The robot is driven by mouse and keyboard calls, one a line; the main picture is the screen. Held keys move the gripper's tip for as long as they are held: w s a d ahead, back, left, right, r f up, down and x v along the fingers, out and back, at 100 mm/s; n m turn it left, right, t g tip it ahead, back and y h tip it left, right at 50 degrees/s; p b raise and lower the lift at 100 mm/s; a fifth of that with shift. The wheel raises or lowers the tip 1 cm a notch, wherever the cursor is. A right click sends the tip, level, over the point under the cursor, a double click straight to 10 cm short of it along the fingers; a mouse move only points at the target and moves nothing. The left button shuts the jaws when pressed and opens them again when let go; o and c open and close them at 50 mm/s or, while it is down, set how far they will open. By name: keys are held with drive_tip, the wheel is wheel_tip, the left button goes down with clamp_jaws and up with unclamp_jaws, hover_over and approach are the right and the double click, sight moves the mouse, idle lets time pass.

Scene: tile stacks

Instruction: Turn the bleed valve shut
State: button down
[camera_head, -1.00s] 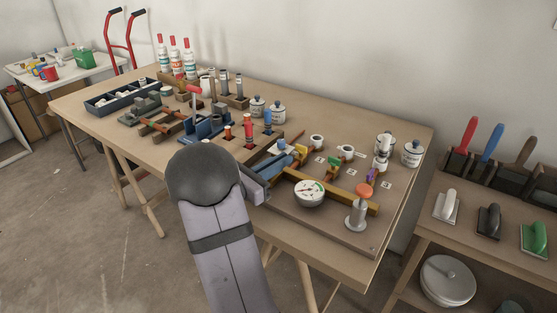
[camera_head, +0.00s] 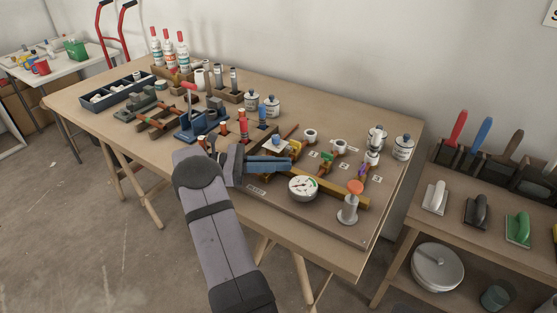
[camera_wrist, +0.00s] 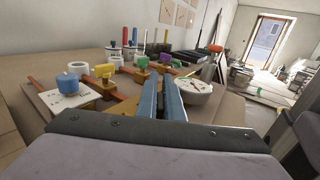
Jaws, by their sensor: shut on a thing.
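My gripper (camera_head: 290,166) reaches in from the left, its two blue fingers lying low over the near-left part of the valve board (camera_head: 320,217). In the wrist view the fingers (camera_wrist: 166,82) are close together, shut on a small part that they hide, which I take to be the bleed valve. Its exact angle cannot be seen. A brass-coloured pipe (camera_head: 345,195) runs right from the fingertips. The white pressure gauge (camera_head: 303,187) stands just right of and nearer than the fingertips; it also shows in the wrist view (camera_wrist: 196,90).
A grey post with an orange knob (camera_head: 355,188) stands at the board's right. Yellow (camera_head: 296,147), green (camera_head: 327,155) and purple (camera_head: 363,168) handles sit behind the pipe. White lidded jars (camera_head: 403,147) stand behind. The table's front edge is clear.

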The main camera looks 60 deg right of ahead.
drive_tip(key=shift+s+a+m+g+y, duration=0.1)
drive_tip(key=shift+m+g+y, duration=0.3)
drive_tip(key=shift+y, duration=0.1)
drive_tip(key=c, duration=1.9)
unclamp_jaws()
wheel_tip(320, 180, up, 10)
drive_tip(key=shift+p, duration=0.4)
